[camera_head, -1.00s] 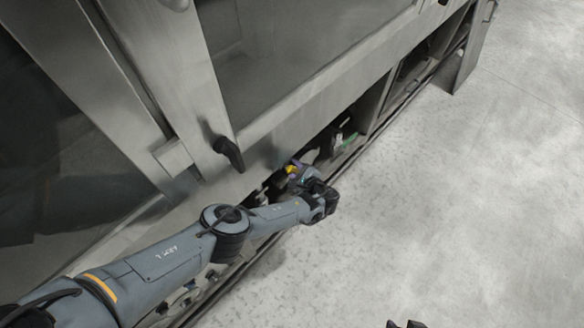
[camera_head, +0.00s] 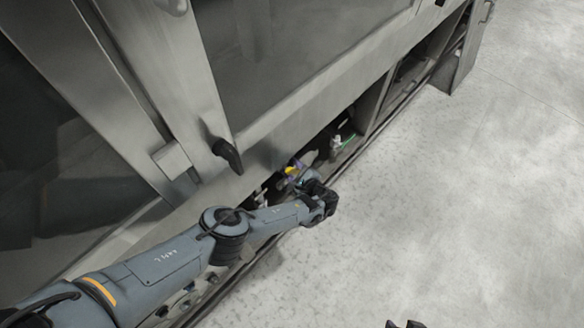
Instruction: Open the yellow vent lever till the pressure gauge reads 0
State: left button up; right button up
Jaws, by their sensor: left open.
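A small yellow part (camera_head: 291,170), which looks like the vent lever, shows in the opening low on the machine. My left arm reaches in from the left, and its wrist is just below and right of the yellow part. My left gripper (camera_head: 296,176) is open at the yellow part; its fingers are small and partly hidden, and I cannot tell whether they touch it. I cannot make out the pressure gauge. Two dark tips (camera_head: 404,324) at the bottom edge look like part of my right gripper; most of it is out of view.
The steel washer fills the left and top, with a black handle (camera_head: 228,154) on its door frame above my left arm. White and green fittings (camera_head: 338,143) sit in the low opening to the right of the yellow part. The floor (camera_head: 460,200) at the right is clear.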

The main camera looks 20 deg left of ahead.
pick_arm(q)
jog(key=p+v, duration=0.4)
jog(key=v, duration=0.6)
jog(key=shift+d, duration=0.25)
jog(key=shift+s, duration=0.15)
